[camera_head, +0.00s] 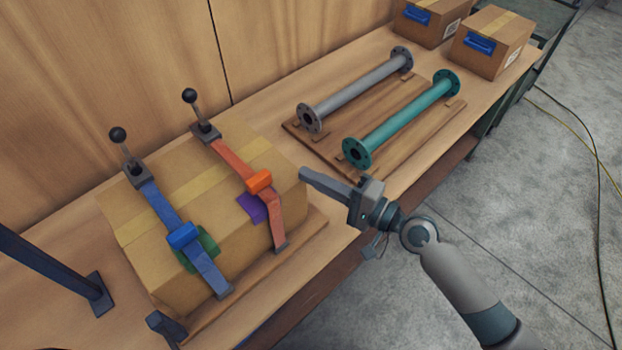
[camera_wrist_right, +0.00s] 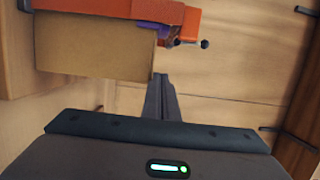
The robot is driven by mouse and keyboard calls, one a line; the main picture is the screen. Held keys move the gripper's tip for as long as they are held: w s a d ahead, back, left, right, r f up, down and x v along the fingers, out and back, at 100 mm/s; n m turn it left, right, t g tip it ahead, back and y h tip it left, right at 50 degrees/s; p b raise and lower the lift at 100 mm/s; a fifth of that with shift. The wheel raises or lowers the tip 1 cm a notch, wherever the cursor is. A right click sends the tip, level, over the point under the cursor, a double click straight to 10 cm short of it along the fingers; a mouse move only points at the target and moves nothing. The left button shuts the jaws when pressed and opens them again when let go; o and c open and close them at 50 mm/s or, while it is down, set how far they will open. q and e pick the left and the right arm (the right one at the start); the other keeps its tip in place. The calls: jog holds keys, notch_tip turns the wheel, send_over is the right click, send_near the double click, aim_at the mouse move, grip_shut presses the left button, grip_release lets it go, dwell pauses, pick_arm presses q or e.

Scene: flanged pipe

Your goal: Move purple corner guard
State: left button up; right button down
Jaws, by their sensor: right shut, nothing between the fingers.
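The purple corner guard (camera_head: 252,208) sits on the front top edge of a cardboard box (camera_head: 232,237), partly under the orange strap (camera_head: 234,163). It also shows in the right wrist view (camera_wrist_right: 152,26), under the orange strap (camera_wrist_right: 157,14), at the box's edge. My right gripper (camera_head: 306,175) is shut and empty, just right of the box, with its fingers pointing left toward it. In the right wrist view its closed fingers (camera_wrist_right: 160,82) are below and apart from the guard. My left gripper is not in the head view.
A blue strap (camera_head: 163,203) with a green corner guard (camera_head: 207,243) crosses the same box. Upright lever handles (camera_head: 190,97) stand behind it. A grey flanged pipe (camera_head: 355,91) and a teal one (camera_head: 400,120) lie on a wooden board. Boxes with blue handles (camera_head: 490,43) stand at the far end.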

jog(key=b+v, duration=0.4)
jog(key=v, duration=0.5)
jog(key=shift+s, duration=0.25)
